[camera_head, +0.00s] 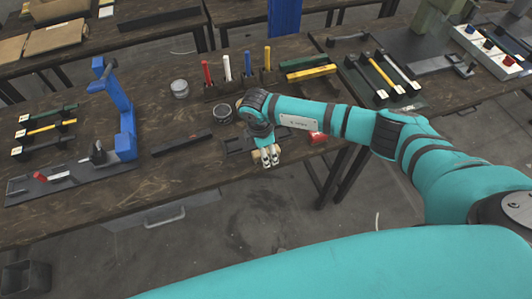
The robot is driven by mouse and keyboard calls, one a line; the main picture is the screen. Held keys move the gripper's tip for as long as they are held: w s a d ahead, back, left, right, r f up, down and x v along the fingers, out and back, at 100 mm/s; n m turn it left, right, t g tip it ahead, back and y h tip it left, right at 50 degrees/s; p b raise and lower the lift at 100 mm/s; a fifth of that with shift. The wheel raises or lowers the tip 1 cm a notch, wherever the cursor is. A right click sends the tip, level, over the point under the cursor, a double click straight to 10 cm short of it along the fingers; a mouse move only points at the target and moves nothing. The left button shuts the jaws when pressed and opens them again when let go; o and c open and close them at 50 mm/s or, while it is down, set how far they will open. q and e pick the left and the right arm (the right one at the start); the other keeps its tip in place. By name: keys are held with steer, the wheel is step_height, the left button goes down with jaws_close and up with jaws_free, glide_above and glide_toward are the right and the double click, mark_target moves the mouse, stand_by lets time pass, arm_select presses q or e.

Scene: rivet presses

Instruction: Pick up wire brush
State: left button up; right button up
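My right arm reaches in from the right, across the wooden workbench (190,190). My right gripper (269,158) points down at the bench's front edge. Its two pale fingertips are close together, and whether they hold anything is too small to tell. A tan piece (256,154) shows right beside the fingers, over a dark holder (236,143). It may be part of the wire brush, but I cannot tell for certain, as the gripper and forearm cover much of this spot. My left gripper is not in view.
A blue press (122,115) stands at the left, near racks of coloured bars (50,128). A rack with upright coloured handles (228,68), a grey tin (180,88) and a dark round container (223,114) are behind the gripper. A red item (318,137) lies right of it.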

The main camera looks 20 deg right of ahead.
mark_target(268, 153)
steer(key=shift+f, duration=0.15)
jaws_close()
stand_by(0.5)
steer(key=shift+r, duration=0.5)
steer(key=r, duration=0.1)
steer(key=s+r+b, duration=0.1)
steer(key=shift+a+r, duration=0.1)
steer(key=shift+r, duration=0.3)
steer(key=s+a+r+b, duration=0.1)
steer(key=s+a+b, duration=0.1)
steer(key=s, duration=1.3)
steer(key=shift+r+b, duration=0.35)
steer(key=shift+b, duration=0.45)
